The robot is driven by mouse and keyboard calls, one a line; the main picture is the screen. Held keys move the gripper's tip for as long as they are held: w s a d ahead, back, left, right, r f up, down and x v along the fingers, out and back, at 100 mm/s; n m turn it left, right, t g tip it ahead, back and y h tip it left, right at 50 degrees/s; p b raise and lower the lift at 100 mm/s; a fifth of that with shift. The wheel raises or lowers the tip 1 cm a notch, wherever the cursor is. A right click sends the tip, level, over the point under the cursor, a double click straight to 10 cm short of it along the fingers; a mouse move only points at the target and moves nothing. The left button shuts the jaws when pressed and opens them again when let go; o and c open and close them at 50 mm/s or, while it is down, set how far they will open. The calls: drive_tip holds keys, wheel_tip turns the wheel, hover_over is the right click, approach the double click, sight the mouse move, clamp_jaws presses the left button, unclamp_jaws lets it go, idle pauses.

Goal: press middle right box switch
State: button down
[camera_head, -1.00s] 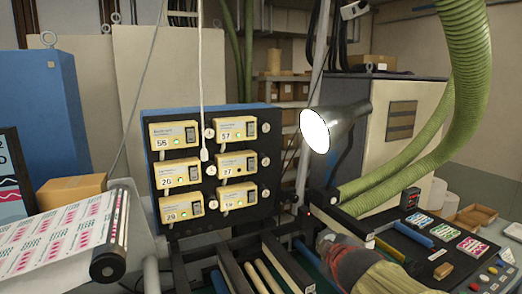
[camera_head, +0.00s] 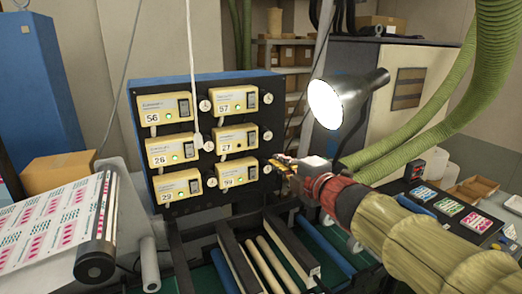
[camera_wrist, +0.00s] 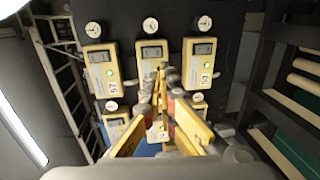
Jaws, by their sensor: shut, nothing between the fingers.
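The middle right box (camera_head: 237,141) is a yellow box numbered 27 on a dark upright panel. Its dark switch (camera_head: 252,135) sits at its right end. In the wrist view the picture is turned, and this box (camera_wrist: 151,66) is the middle of the upper row, with its switch (camera_wrist: 151,52) near the top. My gripper (camera_head: 276,168) is shut and empty, to the right of and slightly below the switch. In the wrist view my fingertips (camera_wrist: 162,70) overlap the box's lower part; I cannot tell any contact.
Other yellow boxes surround it, including the upper right one (camera_head: 236,104) and lower right one (camera_head: 235,174). A white pull cord (camera_head: 193,70) hangs before the panel. A lit lamp (camera_head: 345,98) stands right of it. Rollers (camera_head: 270,262) lie below.

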sight(253, 145)
drive_tip(key=x, duration=1.4)
drive_tip(key=shift+p, duration=0.3)
